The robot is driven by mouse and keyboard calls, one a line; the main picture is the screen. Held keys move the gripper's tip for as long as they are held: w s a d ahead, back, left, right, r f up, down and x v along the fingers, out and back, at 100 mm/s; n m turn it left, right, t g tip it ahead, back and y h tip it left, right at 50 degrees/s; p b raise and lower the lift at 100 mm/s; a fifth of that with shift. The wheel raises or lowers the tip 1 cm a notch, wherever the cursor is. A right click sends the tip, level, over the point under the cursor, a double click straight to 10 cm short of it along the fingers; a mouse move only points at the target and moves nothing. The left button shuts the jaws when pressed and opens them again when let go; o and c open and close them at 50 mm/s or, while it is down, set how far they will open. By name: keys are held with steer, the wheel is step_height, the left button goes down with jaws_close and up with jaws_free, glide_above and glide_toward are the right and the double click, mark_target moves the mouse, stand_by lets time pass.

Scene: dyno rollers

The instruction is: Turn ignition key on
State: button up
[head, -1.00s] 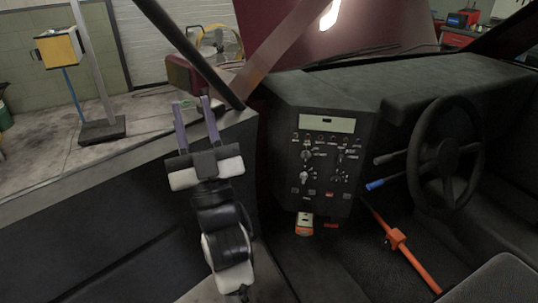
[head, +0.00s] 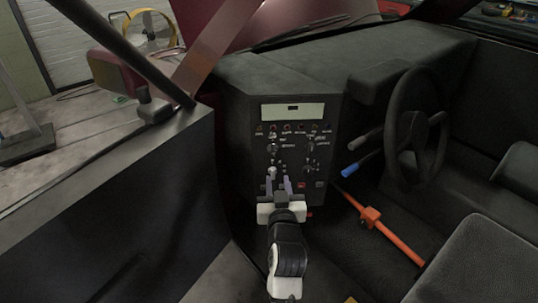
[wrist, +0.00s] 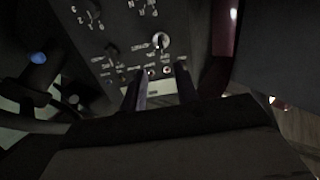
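The black control panel (head: 240,140) stands in the middle of the head view, with several knobs and small lights. A silver key-like switch (head: 272,170) sits at its lower left; I take it for the ignition key. It also shows in the wrist view (wrist: 160,42), bright and just beyond the fingertips. My gripper (head: 279,181) is in front of the lower panel, its two fingers pointing at it. In the wrist view, my gripper (wrist: 162,70) has its fingers apart with nothing between them. The key looks clear of both fingers. The gripper hides part of the lower panel.
The steering wheel (head: 418,130) and a blue-tipped lever (head: 362,163) are right of the panel. An orange bar (head: 395,238) slants across the floor there. The dark door (head: 110,220) is on the left. A grey seat (head: 478,262) is at lower right.

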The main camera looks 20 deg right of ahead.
mark_target(274, 156)
steer(key=p+x, duration=0.2)
steer(key=x, duration=0.9)
jaws_close()
